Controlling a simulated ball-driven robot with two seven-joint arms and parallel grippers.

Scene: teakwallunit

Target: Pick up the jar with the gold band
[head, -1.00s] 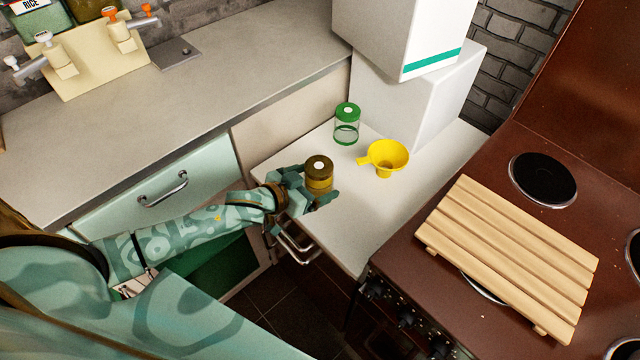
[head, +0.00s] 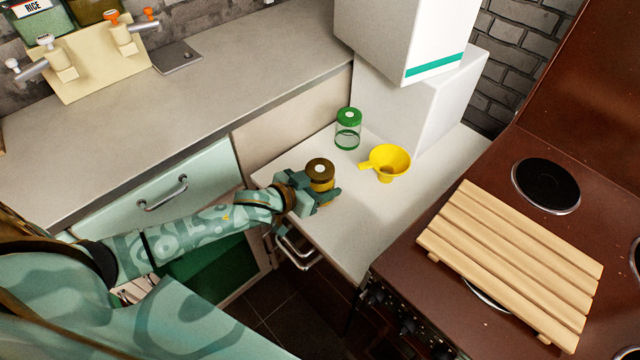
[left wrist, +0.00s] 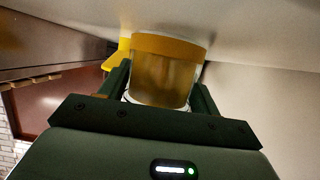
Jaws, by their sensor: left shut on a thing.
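The jar with the gold band (head: 320,170) stands upright at the left part of the white counter, with a brown lid bearing a white dot. In the left wrist view its amber body and gold band (left wrist: 168,46) show between the fingers; the band is at the end by the white surface. My left gripper (head: 322,196) is shut on the jar's body, a finger on each side, hiding part of it. Whether the base touches the counter I cannot tell. My right gripper is out of view.
A green-lidded clear jar (head: 348,130) stands behind, and a yellow funnel (head: 388,160) lies to the right. White boxes (head: 425,95) stand at the back. A slatted wooden board (head: 510,265) lies on the brown stove. The white counter's front right is clear.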

